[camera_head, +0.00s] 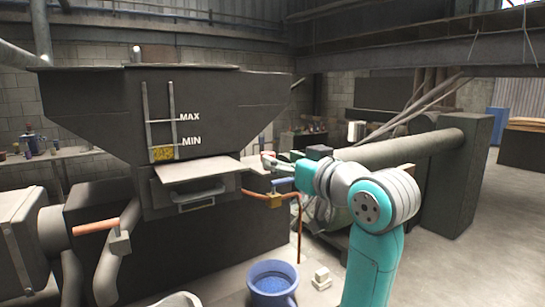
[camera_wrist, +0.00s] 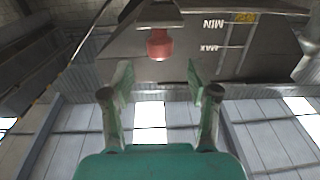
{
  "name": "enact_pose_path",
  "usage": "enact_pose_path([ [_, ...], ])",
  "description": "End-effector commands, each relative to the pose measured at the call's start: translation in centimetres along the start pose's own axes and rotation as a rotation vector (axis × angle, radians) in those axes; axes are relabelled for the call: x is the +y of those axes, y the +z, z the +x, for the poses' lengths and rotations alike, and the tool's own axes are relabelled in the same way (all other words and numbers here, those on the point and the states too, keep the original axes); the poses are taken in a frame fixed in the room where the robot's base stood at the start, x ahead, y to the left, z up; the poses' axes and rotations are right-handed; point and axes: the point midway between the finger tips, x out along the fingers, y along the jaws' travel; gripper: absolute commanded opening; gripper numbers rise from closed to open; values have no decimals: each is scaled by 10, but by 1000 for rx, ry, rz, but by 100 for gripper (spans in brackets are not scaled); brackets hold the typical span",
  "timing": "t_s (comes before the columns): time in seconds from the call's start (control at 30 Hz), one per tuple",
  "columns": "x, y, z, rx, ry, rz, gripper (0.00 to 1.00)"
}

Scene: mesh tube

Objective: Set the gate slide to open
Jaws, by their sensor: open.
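A pale flat plate (camera_head: 195,169), which looks like the gate slide, sticks out below the dark hopper (camera_head: 90,110). A red knob (camera_wrist: 160,44) on a grey stem shows in the wrist view. It lies ahead of my gripper (camera_wrist: 158,78), between the lines of the two fingers, and does not look gripped. The fingers are apart and empty. In the head view my gripper (camera_head: 274,164) is to the right of the plate, near its right end. I cannot tell how far the knob is from the fingertips.
A drawer with a grey handle (camera_head: 199,198) is under the plate. An orange pipe with a blue-handled valve (camera_head: 283,184) runs below my gripper. A blue bucket (camera_head: 272,283) and a small pale block (camera_head: 321,278) stand on the floor. A thick pipe (camera_head: 405,149) lies behind my arm.

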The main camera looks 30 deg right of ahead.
Motion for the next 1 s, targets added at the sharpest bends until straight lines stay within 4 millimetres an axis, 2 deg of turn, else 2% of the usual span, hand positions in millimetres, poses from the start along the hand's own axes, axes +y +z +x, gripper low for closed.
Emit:
enact_pose_path([
  [0.1,1,-1,-24,3,2,-1,60],
  [0.33,0,0,-51,1,1,0,60],
  [0.5,0,0,-57,0,1,0,60],
  [1.0,0,0,-57,-1,0,1,60],
])
